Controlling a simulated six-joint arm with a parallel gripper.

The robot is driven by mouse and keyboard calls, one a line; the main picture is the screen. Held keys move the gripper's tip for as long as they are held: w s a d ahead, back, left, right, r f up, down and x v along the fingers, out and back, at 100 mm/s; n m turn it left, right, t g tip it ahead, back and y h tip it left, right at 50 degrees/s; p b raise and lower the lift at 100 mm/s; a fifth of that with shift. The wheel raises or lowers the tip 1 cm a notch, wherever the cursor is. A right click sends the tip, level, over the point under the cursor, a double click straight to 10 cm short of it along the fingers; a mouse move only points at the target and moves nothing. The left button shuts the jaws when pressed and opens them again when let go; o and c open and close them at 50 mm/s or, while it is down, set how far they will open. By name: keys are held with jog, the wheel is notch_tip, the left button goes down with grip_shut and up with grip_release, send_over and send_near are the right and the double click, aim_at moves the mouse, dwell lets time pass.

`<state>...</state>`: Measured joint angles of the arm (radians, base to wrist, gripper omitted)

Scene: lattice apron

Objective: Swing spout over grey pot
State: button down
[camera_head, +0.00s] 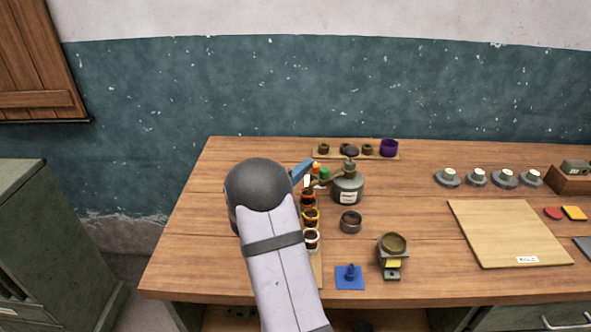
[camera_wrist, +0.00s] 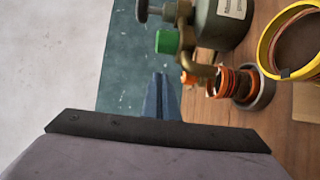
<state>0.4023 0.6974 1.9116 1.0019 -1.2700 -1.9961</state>
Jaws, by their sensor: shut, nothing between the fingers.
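A grey-green tank (camera_head: 348,188) with a white label stands on the bench; it also shows at the top of the wrist view (camera_wrist: 222,22). A brass spout (camera_head: 328,181) reaches left from its top towards the row of pots; in the wrist view the spout (camera_wrist: 203,72) curves near an orange-banded pot (camera_wrist: 228,83). A round grey pot (camera_head: 351,222) stands in front of the tank, apart from the row. I cannot tell exactly what lies under the spout's mouth. My gripper (camera_head: 303,170) is shut and empty, left of the spout; its blue fingers show in the wrist view (camera_wrist: 158,98).
Several pots with coloured bands (camera_head: 311,216) stand in a row beside my arm. A green knob (camera_wrist: 166,42) is near the spout. A rear rack (camera_head: 322,154) holds small cups. A yellow-marked stand (camera_head: 393,248), a blue block (camera_head: 350,279) and a board (camera_head: 508,233) lie forward and right.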

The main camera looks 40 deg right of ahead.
aim_at(321, 175)
jog(key=shift+s+a+r, duration=0.15)
jog(key=shift+s, duration=0.9)
jog(key=shift+s+a+p, duration=0.1)
jog(key=shift+s+p, duration=0.25)
jog(key=shift+s, duration=0.25)
jog(key=shift+s+a+p, duration=0.15)
jog(key=shift+s+p, duration=0.25)
jog(key=shift+s, duration=0.15)
jog(key=shift+s+a+p, duration=0.15)
jog(key=shift+s+p, duration=0.25)
jog(key=shift+s, duration=0.15)
jog(key=shift+s+a, duration=0.1)
jog(key=shift+s, duration=0.45)
jog(key=shift+w, duration=0.2)
